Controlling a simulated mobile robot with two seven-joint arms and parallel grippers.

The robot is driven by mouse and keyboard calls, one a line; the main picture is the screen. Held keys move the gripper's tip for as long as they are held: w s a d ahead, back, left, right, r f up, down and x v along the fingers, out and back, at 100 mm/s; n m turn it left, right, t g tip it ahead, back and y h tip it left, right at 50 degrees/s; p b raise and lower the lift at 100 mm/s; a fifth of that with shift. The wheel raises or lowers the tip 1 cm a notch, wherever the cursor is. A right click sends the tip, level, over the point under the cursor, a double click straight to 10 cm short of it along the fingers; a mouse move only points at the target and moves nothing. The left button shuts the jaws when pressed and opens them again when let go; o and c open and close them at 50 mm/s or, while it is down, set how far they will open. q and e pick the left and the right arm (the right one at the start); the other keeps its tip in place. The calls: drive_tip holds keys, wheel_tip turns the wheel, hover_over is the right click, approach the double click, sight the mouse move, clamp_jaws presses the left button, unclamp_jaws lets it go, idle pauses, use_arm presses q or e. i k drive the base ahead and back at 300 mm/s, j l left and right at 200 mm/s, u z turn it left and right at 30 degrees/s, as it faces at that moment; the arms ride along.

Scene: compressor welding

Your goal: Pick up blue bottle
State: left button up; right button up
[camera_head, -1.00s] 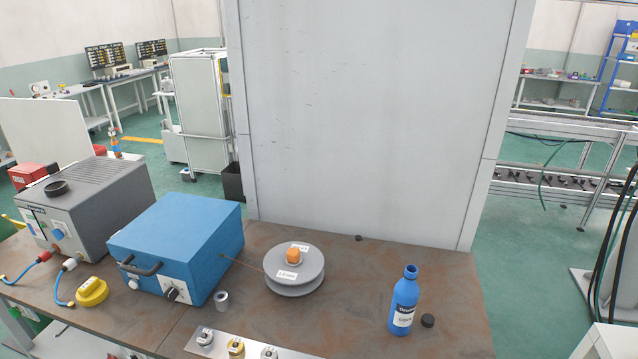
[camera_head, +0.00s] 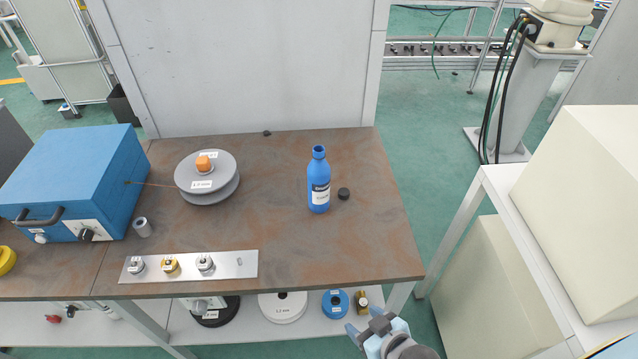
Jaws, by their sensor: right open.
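The blue bottle (camera_head: 319,181) stands upright and uncapped on the brown table, right of the middle, with a white label on its front. A small black cap (camera_head: 344,194) lies on the table just right of it. My right gripper (camera_head: 366,326) is at the bottom of the view, below and in front of the table's front edge, open and empty. It is well apart from the bottle. My left gripper is not in view.
A grey wire spool (camera_head: 209,185), a blue box (camera_head: 80,175) and a metal plate with fittings (camera_head: 190,268) are to the left. A large cream box (camera_head: 590,200) stands at the right.

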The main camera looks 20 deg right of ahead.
sight(318, 169)
drive_tip(key=u, duration=1.05)
drive_tip(key=z, duration=1.65)
